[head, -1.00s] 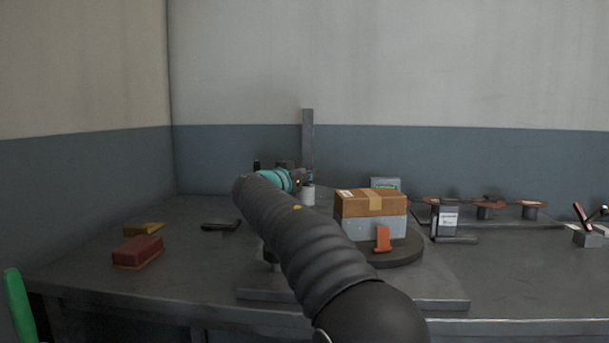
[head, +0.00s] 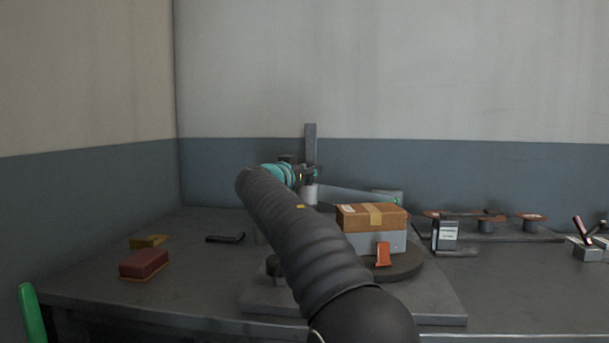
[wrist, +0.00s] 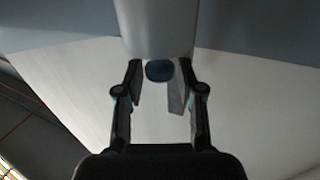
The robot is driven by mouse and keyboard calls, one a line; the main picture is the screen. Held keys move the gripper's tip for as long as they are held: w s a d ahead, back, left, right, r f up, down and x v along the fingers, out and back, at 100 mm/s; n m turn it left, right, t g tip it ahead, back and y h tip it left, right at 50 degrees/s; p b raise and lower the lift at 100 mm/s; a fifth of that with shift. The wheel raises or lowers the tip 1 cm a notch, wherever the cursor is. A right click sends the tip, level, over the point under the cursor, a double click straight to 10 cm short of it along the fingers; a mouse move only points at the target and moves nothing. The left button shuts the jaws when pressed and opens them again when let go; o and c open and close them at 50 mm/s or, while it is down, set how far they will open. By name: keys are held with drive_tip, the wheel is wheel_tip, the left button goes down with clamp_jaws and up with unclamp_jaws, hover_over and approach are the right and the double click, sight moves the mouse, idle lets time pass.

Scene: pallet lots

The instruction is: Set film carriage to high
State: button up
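The wrapper's grey mast (head: 310,150) stands upright at the back of the bench. A pale roll (head: 310,193), seemingly on the film carriage, is low at the mast. My gripper (head: 306,172) is at the mast just above this roll; my arm hides part of the area. In the wrist view my gripper (wrist: 158,95) has its two fingers apart. A dark blue rounded knob (wrist: 160,71) shows between the fingertips, below a broad grey surface (wrist: 155,28). I cannot tell whether the fingers touch the knob.
A taped carton (head: 358,217) sits on a grey block on the round turntable (head: 405,267), with an orange tab in front. Spools stand right.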

drive_tip(key=shift+f, duration=0.15)
drive_tip(key=v, duration=1.2)
drive_tip(key=shift+a, duration=0.1)
